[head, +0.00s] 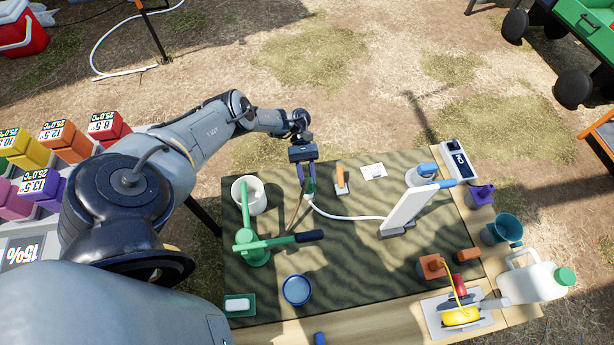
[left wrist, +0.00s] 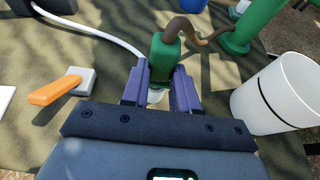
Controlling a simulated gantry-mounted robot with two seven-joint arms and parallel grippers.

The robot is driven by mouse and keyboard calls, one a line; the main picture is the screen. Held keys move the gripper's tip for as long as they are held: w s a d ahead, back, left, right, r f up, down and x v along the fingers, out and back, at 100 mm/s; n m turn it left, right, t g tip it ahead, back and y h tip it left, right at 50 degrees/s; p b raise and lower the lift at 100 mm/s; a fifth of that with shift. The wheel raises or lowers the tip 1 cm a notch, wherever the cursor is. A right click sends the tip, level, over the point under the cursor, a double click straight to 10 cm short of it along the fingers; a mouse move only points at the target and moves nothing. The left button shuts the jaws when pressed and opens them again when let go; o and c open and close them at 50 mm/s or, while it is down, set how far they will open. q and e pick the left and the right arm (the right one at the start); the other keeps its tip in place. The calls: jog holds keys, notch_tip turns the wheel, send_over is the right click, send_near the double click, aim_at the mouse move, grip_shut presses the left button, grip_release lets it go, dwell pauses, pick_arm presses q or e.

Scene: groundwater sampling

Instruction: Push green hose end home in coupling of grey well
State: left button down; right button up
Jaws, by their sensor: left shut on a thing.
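My left gripper (head: 308,180) is shut on a green cylindrical hose end (left wrist: 164,60), above the far part of the mat. Its purple-grey fingers (left wrist: 160,92) grip both sides of it in the left wrist view. A brown hose (left wrist: 192,30) runs from it towards the green hand pump (head: 250,240). A small pale piece (left wrist: 155,96) shows at its near end, between the fingers. A white hose (head: 350,216) runs from beside the hose end to the grey base (head: 397,230) of a tall white panel. I cannot tell which part is the well's coupling, or how they meet. My right gripper is out of view.
A white bucket (head: 260,199) stands left of the gripper, and an orange-handled grey block (head: 341,183) lies to its right. A blue dish (head: 297,290) is on the near mat (head: 345,285). Cups, a meter (head: 458,160) and a jug (head: 535,281) line the right side.

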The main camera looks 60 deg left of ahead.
pick_arm(q)
jog(key=shift+f+b, duration=0.3)
jog(key=shift+f, duration=0.1)
jog(key=c, duration=0.8)
grip_release()
jog(key=b+v, duration=0.5)
jog(key=v, duration=0.6)
jog(key=shift+s+d, duration=0.1)
